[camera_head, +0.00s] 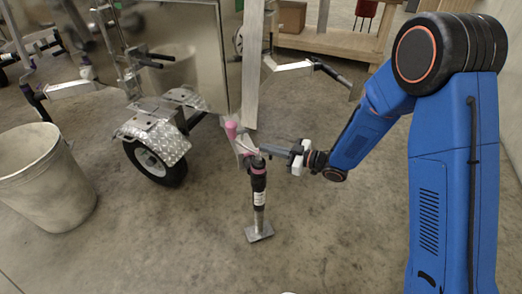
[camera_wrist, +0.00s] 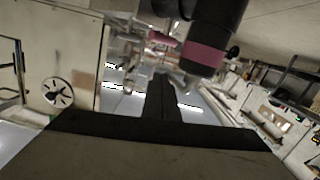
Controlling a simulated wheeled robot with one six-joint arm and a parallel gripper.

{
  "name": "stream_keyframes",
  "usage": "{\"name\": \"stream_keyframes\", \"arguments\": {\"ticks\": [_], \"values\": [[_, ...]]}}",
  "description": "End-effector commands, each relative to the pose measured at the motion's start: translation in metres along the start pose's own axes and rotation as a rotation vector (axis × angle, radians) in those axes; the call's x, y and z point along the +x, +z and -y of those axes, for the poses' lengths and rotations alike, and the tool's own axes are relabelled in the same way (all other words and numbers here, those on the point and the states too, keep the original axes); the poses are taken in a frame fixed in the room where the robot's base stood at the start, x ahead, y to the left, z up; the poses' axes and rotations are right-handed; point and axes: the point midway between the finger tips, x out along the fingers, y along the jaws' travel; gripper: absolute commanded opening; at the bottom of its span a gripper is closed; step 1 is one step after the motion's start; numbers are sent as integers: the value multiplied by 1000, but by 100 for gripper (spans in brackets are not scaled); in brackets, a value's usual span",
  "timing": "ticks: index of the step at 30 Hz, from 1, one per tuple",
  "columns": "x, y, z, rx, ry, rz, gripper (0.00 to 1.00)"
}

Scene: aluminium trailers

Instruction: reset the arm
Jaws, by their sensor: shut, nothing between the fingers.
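My blue arm reaches in from the right in the head view. My gripper (camera_head: 265,150) points left, beside the upper part of a trailer jack. In the wrist view my gripper's dark fingers (camera_wrist: 161,92) are together with nothing between them. The jack (camera_head: 259,198) stands upright on a square foot plate, with a black upper tube and a pink-tipped handle (camera_head: 231,129). In the wrist view a black cylinder with a pink band (camera_wrist: 204,52) hangs close to the fingers at the upper right. I cannot tell whether the gripper touches the jack.
A shiny metal trailer (camera_head: 180,55) with a wheel (camera_head: 155,163) and diamond-plate fender stands behind the jack. A pale bin (camera_head: 42,180) is at the left. A wooden bench (camera_head: 335,42) is at the back. The concrete floor in front is clear.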

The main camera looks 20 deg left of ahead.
Motion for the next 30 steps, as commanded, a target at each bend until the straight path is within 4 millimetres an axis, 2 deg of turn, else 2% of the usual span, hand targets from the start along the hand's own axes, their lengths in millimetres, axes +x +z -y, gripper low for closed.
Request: {"name": "stream_keyframes", "arguments": {"ticks": [3,9,13,20,23,26,30], "values": [[-24,-1,-1,0,4,-1,0],[-51,-1,-1,0,3,-1,0],[-60,-1,0,0,1,-1,0],[-64,-2,-1,-2,4,1,0],[-68,-6,-10,-15,32,24,0],[-80,-12,-27,-37,93,77,0],[-108,-26,-60,-69,218,182,0]]}}
